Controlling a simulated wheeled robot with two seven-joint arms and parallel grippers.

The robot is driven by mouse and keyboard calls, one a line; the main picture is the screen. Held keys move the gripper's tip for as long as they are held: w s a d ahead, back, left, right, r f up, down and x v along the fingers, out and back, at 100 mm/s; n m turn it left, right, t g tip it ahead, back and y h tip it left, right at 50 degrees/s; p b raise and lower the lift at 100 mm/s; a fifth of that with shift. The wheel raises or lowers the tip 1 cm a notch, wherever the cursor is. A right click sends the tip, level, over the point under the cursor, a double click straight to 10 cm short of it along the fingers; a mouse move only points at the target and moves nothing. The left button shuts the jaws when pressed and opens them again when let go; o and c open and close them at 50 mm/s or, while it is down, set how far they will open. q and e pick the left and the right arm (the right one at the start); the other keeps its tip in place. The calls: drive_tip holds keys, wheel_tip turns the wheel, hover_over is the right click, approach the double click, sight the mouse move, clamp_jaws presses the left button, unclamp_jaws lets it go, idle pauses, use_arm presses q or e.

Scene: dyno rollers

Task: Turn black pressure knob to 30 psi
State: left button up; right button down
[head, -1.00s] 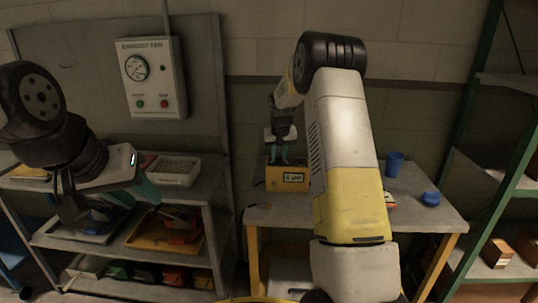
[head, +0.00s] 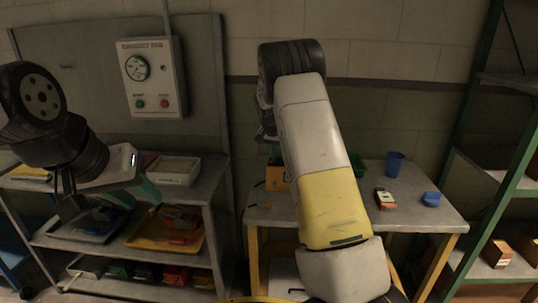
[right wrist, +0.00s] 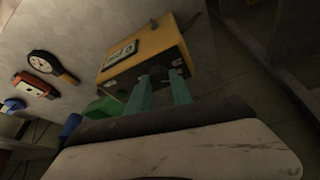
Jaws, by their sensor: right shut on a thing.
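The yellow box (head: 277,179) stands on the right-hand table, mostly hidden behind my right arm in the head view. In the right wrist view the yellow box (right wrist: 150,55) shows a framed dark-and-white panel on one face. My right gripper (right wrist: 163,78) has its two teal fingers against the box, shut on a small dark part between them, which I take for the black pressure knob; the fingers largely cover it. The knob's reading cannot be made out. My left gripper (head: 108,200) hangs at the left in front of the shelf, its fingers apart and empty.
On the table are a blue cup (head: 395,164), a red-and-dark device (head: 385,199) and a blue round item (head: 431,199). A wall panel with a gauge (head: 150,78) hangs at the left. A green-framed shelf (head: 480,160) stands at the right.

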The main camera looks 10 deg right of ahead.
sight(274, 166)
drive_tip(key=shift+m, duration=0.6)
drive_tip(key=shift+h, duration=0.3)
drive_tip(key=c, duration=1.1)
unclamp_jaws()
drive_tip(key=shift+c, duration=0.2)
drive_tip(key=v, duration=0.7)
drive_tip(key=shift+r, duration=0.4)
drive_tip(key=shift+a, duration=0.1)
